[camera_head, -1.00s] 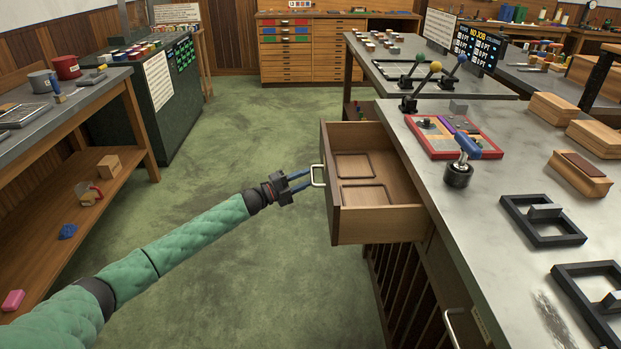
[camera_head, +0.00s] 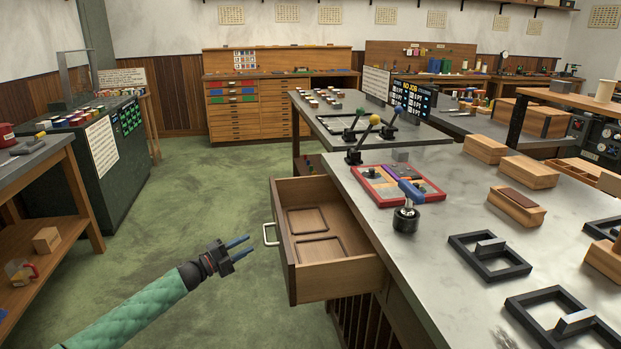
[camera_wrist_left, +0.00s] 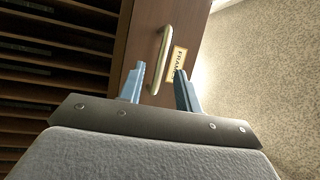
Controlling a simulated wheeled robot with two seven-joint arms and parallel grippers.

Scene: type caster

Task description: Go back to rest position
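My left gripper (camera_head: 239,250) is open and empty, with its two blue fingers apart. It is to the left of the open drawer (camera_head: 330,270) and clear of the drawer's metal handle (camera_head: 269,234). In the left wrist view the gripper (camera_wrist_left: 160,88) points at the drawer front, and the handle (camera_wrist_left: 161,60) shows beyond the fingertips with a label beside it. The drawer is pulled out from under the worktop and holds two flat dark rectangular frames. My right gripper is not in view.
The marble worktop (camera_head: 440,250) carries a red tray (camera_head: 372,192), wooden blocks, a blue-handled tool (camera_head: 407,205) and black frames (camera_head: 489,257). A wooden shelf bench (camera_head: 58,220) and a green cabinet (camera_head: 95,165) stand at left. Green floor (camera_head: 215,190) is clear between.

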